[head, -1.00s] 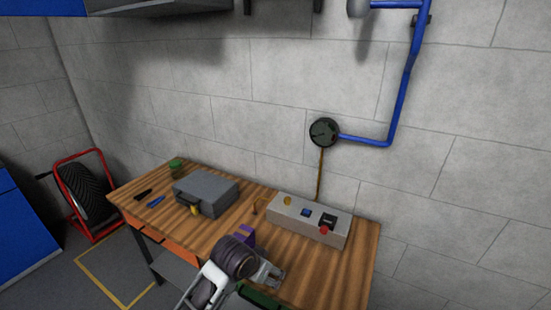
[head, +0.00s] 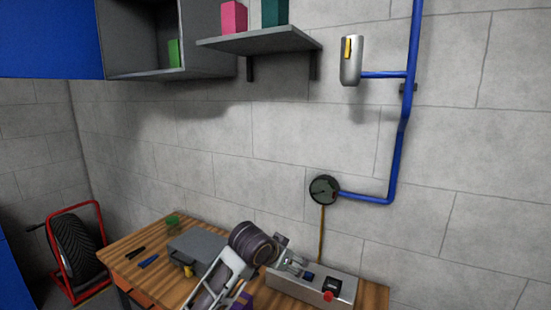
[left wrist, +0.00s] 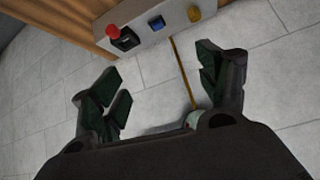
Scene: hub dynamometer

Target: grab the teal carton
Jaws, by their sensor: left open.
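The teal carton (head: 275,12) stands on the grey wall shelf (head: 262,40) at the top of the head view. Its upper part is cut off by the picture edge. My left gripper (head: 290,262) is low in the head view, in front of the control box on the bench, well below the shelf and apart from the carton. In the left wrist view my left gripper (left wrist: 158,75) has its dark fingers spread wide with nothing between them. The carton is not in the left wrist view. My right gripper is in neither view.
A pink carton (head: 234,17) stands just left of the teal one. A green item (head: 174,53) sits in the open cabinet. A grey cylinder (head: 351,62) and blue pipe (head: 400,140) are right of the shelf. The bench holds a grey case (head: 200,245) and control box (head: 335,287).

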